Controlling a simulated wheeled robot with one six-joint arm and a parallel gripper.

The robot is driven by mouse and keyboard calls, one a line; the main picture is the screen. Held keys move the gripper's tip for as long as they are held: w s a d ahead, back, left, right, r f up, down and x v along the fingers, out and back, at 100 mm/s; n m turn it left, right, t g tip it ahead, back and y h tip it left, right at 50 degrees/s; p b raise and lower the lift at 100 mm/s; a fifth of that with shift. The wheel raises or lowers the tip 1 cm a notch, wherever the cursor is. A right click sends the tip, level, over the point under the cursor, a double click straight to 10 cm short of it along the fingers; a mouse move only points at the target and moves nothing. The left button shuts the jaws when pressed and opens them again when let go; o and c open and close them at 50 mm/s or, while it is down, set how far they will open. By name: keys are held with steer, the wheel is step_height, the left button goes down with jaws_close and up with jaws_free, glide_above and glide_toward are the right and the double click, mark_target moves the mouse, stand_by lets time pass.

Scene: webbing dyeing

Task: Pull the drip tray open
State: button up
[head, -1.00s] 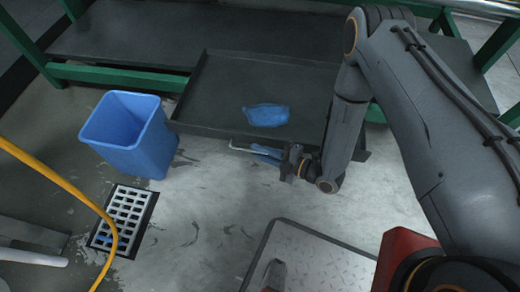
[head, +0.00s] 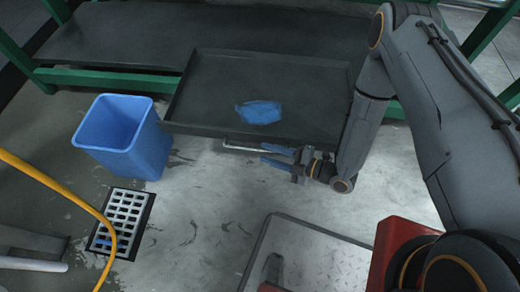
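The drip tray (head: 215,105) is a wide, shallow dark tray. It sticks out in front of the rack's green lower beam, with a blue patch (head: 258,112) on its floor. Its pale bar handle (head: 240,147) runs along the front edge. My gripper (head: 272,155) is at the right end of the handle, pointing left. Its two blue fingers are spread apart, with nothing clearly held between them. Whether a finger touches the handle cannot be told. My arm hides the tray's right end.
A blue bin (head: 125,145) stands left of the tray. A floor drain grate (head: 122,222) and a yellow hose (head: 60,182) lie at lower left. Wet concrete floor in front of the tray is mostly clear.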

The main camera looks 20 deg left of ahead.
steer(key=shift+v, duration=0.9)
